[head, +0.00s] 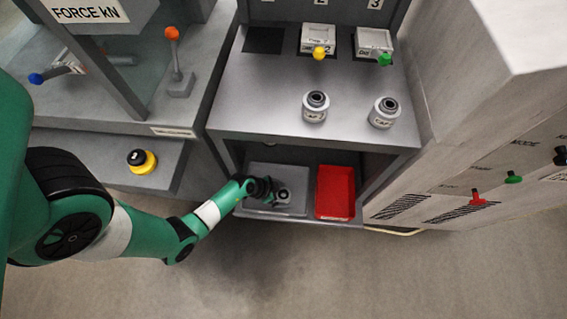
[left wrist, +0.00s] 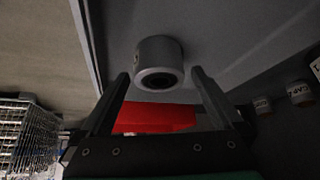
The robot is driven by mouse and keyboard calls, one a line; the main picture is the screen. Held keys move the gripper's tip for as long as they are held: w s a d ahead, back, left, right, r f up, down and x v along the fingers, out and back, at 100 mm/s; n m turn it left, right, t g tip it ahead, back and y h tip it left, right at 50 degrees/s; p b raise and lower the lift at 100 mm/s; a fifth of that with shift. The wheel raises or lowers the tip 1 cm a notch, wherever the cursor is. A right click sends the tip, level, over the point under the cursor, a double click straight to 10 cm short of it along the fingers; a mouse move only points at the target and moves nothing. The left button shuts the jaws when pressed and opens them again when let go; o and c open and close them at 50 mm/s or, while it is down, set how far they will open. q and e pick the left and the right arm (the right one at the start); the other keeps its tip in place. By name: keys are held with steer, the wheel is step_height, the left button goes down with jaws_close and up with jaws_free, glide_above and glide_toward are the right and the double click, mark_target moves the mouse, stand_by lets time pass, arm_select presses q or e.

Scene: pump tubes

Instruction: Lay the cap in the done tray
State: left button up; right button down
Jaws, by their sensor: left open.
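A grey cap (head: 284,195) with a dark hole sits in the grey tray (head: 296,172) on the lower shelf, at its front. In the left wrist view the same cap (left wrist: 158,55) shows just beyond and between the fingertips, with a gap on each side. My left gripper (head: 268,190) reaches into the shelf from the left. In the left wrist view my left gripper (left wrist: 160,76) is open, with its two fingers apart. The frames do not show which tray is named the done tray. My right gripper is not in view.
A red tray (head: 335,191) stands right of the grey tray and looks empty. Two labelled caps (head: 315,106) (head: 384,112) stand on the bench above. Its front edge (head: 310,142) overhangs the shelf. A machine side (head: 470,140) bounds the right.

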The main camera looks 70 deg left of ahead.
arm_select(q)
steer(key=p+v, duration=0.7)
steer(key=v, duration=0.4)
steer(key=shift+r, duration=0.1)
steer(key=shift+r, duration=0.1)
